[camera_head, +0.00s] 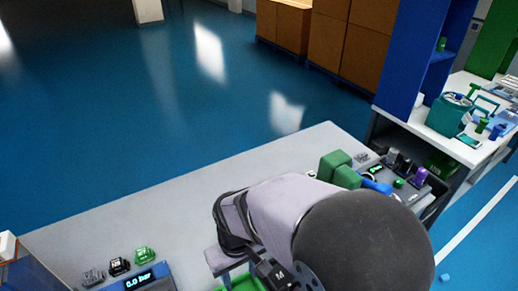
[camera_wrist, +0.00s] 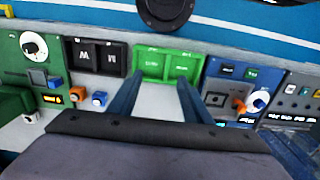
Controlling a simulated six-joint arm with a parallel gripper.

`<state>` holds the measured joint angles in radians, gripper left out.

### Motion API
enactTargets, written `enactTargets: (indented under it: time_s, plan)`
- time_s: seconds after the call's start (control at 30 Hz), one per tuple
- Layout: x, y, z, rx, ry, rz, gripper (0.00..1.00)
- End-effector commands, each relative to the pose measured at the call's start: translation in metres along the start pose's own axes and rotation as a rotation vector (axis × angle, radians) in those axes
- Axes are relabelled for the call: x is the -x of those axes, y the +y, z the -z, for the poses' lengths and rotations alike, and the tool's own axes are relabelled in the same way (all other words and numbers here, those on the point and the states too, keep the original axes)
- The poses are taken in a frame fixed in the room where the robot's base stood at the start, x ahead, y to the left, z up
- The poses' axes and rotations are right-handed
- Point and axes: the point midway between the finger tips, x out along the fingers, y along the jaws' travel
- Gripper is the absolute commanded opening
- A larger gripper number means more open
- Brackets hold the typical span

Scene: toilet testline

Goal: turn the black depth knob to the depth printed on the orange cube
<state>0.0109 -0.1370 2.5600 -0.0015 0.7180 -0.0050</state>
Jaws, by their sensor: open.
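My gripper (camera_wrist: 158,82) shows in the wrist view as two blue fingers set apart, with nothing between them. They point toward the green rocker panel (camera_wrist: 168,64). An orange cube (camera_wrist: 78,95) stands left of the fingers, beside a blue cube (camera_wrist: 98,99); any print on the orange one is too small to read. A white round dial (camera_wrist: 33,45) with a dark centre sits on the green panel at the far left; I cannot tell whether it is the depth knob. In the head view my arm hides the fingers and the cubes.
A black rocker panel (camera_wrist: 95,57) stands left of the green one. A blue panel with an orange lever (camera_wrist: 239,103) and a grey panel (camera_wrist: 297,93) are on the right. In the head view, the grey table (camera_head: 150,205) has free room left of my arm.

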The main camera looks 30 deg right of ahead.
Motion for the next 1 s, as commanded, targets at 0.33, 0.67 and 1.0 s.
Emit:
enactTargets:
  time_s: [0.33, 0.67, 1.0]
  plan:
    - [-0.022, 0.061, -0.026, -0.303, -0.095, 0.015, 0.45]
    - [-0.07, 0.129, -0.083, -0.796, -0.277, 0.131, 0.45]
    - [-0.119, 0.198, -0.091, -1.384, -0.248, 0.302, 0.45]
